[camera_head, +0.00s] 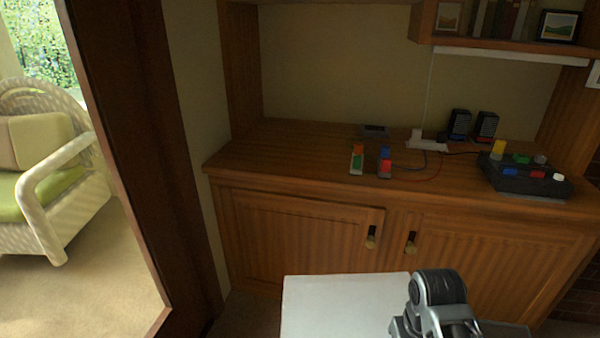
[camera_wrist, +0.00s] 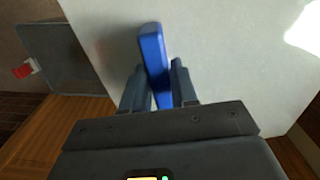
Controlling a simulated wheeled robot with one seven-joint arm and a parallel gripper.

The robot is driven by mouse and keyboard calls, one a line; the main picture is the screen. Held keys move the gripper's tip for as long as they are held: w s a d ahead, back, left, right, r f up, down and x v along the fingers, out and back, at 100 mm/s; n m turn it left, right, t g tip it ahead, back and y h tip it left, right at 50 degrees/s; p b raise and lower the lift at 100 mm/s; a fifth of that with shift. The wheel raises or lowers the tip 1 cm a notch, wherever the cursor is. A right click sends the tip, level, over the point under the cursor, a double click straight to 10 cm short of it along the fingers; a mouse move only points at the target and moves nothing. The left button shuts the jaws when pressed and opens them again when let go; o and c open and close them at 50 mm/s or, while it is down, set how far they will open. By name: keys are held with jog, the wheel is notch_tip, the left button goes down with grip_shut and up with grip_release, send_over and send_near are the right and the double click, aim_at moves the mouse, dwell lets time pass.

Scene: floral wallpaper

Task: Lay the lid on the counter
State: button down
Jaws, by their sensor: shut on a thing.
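A large flat white lid (camera_head: 345,305) is at the bottom of the head view, in front of the cabinet and lower in the picture than the wooden counter (camera_head: 290,145). In the wrist view the white lid (camera_wrist: 230,60) fills most of the picture, with a blue handle (camera_wrist: 152,50) standing on it. My gripper (camera_wrist: 158,78) is shut on the blue handle, one finger on each side. In the head view my arm's end covers the lid's right part and the fingers are hidden.
A dark box with coloured pieces (camera_head: 525,180) is at the right, and a power strip (camera_head: 425,142) and black speakers (camera_head: 460,124) are behind. The counter's left part is clear. A dark door frame (camera_head: 130,140) stands left.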

jog(key=shift+s+a+r+p, duration=0.1)
jog(key=shift+s+r+p, duration=0.35)
jog(key=shift+r+p, duration=0.15)
jog(key=shift+s+a+r+p, duration=0.1)
jog(key=shift+s+r+p, duration=0.35)
jog(key=shift+r, duration=0.3)
jog(key=shift+s+a+r+p, duration=0.1)
jog(key=shift+s+r+p, duration=0.3)
jog(key=shift+r+p, duration=0.2)
